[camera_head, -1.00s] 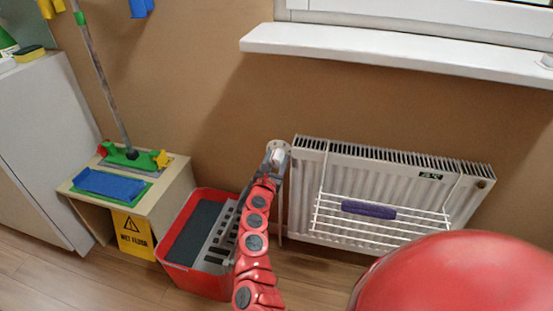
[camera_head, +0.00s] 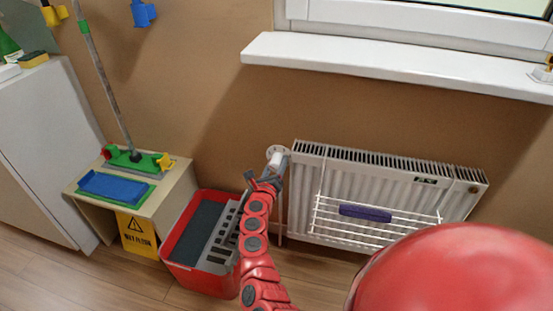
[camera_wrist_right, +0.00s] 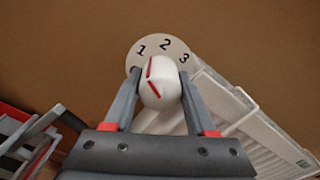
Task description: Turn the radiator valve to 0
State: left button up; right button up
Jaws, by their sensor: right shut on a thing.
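The radiator valve has a white knob (camera_wrist_right: 158,88) with red marks, in front of a round pale dial (camera_wrist_right: 163,50) showing 1, 2 and 3. The knob's upper red mark points between 1 and 2. The rest of the dial is hidden by the knob and fingers. My right gripper (camera_wrist_right: 160,90) is shut on the knob, one grey finger on each side. In the head view the knob (camera_head: 280,160) sits at the radiator's upper left corner, with my right gripper (camera_head: 266,181) at it. My left gripper is not in view.
The white radiator (camera_head: 400,180) carries a wire rack (camera_head: 330,220) with a purple item (camera_head: 365,212). A window sill (camera_head: 400,68) juts out above. A red bucket (camera_head: 190,275) stands left of my arm, beside a small stand with a yellow sign (camera_head: 135,232).

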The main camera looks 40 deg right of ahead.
jog(key=n+p, duration=0.1)
jog(key=n, duration=0.1)
jog(key=n+p, duration=0.3)
jog(key=shift+d+r+n, duration=0.1)
jog(key=shift+r+n, duration=0.2)
jog(key=n+p, duration=0.3)
jog(key=shift+s, duration=0.1)
jog(key=shift+f+n+p, duration=0.1)
jog(key=shift+n+p, duration=0.9)
jog(key=shift+n, duration=0.6)
grip_shut()
jog(key=shift+d, duration=0.1)
jog(key=o, duration=1.1)
grip_release()
